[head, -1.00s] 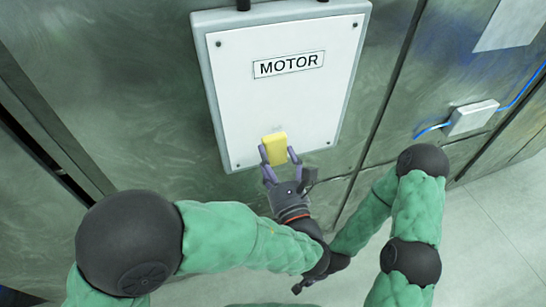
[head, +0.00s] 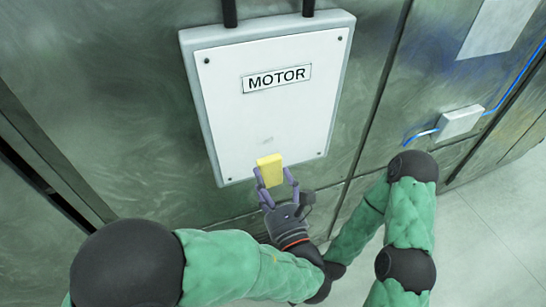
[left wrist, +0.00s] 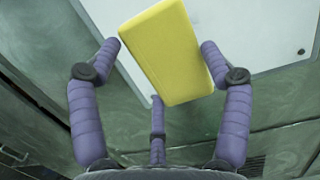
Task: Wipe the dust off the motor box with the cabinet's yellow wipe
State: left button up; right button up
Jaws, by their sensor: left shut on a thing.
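The motor box (head: 265,105) is a white panel with a grey rim and a MOTOR label, fixed to the metal wall. A small faint grey smudge (head: 267,141) shows on its lower face. My left gripper (head: 274,178) is shut on the yellow wipe (head: 270,170), a block held in front of the box's lower edge. In the left wrist view the wipe (left wrist: 166,52) sits tilted between the purple fingers, with the white panel (left wrist: 250,30) behind it. I cannot tell whether the wipe touches the panel. My right gripper is not seen clearly in any view.
Two dark pipes (head: 230,12) enter the box from above. A small white junction box (head: 461,122) with a blue cable is on the wall to the right. Pale floor (head: 480,235) is free at the lower right.

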aim_at(253, 144)
pick_arm(q)
jog(key=shift+f+x, duration=0.2)
jog(key=shift+x, duration=1.45)
jog(key=shift+f+x, duration=0.25)
jog(key=shift+x, duration=1.45)
jog(key=shift+x, duration=1.05)
jog(key=shift+f, duration=0.15)
jog(key=shift+w+d, duration=0.25)
jog(key=shift+d, duration=0.6)
jog(key=shift+w+d, duration=0.25)
jog(key=shift+d, duration=0.65)
jog(key=shift+w+d, duration=0.15)
jog(key=shift+s+a, duration=0.2)
jog(key=shift+a, duration=0.45)
jog(key=shift+s+a, duration=0.25)
jog(key=shift+a, duration=0.4)
jog(key=shift+s+a, duration=0.2)
jog(key=shift+a, duration=0.45)
